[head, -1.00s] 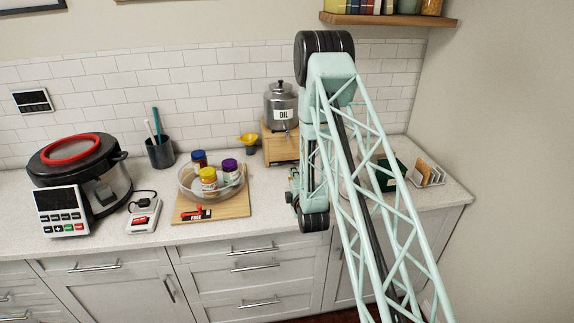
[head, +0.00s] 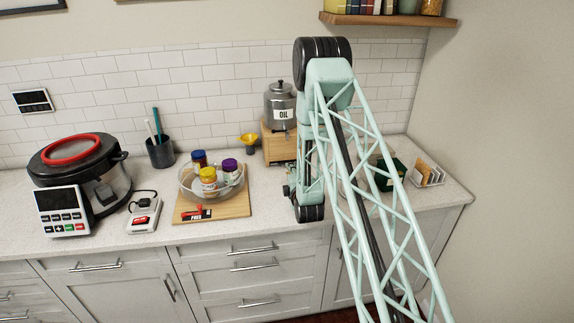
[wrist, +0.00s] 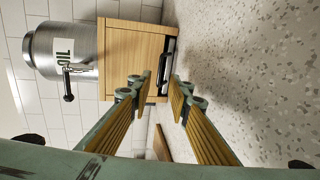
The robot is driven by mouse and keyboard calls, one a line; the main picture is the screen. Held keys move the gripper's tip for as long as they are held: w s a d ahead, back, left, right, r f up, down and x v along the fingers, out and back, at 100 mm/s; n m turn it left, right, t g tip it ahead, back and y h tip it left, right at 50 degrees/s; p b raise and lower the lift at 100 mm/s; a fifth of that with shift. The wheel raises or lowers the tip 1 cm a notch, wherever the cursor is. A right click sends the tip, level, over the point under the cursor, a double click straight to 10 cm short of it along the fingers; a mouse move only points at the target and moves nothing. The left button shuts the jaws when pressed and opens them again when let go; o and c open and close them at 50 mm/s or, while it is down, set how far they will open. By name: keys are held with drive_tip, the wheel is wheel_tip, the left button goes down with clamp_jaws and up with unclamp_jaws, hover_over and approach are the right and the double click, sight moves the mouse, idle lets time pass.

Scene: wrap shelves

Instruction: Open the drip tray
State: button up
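The drip tray (wrist: 172,48) is a thin grey metal front with a dark bar handle, set low in the wooden stand (wrist: 118,62). It looks shut. The stand (head: 276,147) carries the metal oil can (head: 280,101), whose tap (wrist: 68,90) hangs over the front. My gripper (wrist: 160,88) is open and empty. Its two ribbed wooden-coloured fingers point at the tray handle, one on each side of it in the wrist view, and I see no clear contact. In the head view my arm hides most of the gripper.
A board (head: 231,210) with a glass bowl of several jars lies left of the stand. A yellow funnel (head: 249,141) is close to the stand's left side. A green box (head: 392,172) and a toast rack (head: 427,175) stand to the right. The counter before the stand is clear.

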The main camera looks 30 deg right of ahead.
drive_tip(key=shift+p+x, duration=0.35)
drive_tip(key=shift+x, duration=3.85)
drive_tip(key=shift+c, duration=0.2)
clamp_jaws()
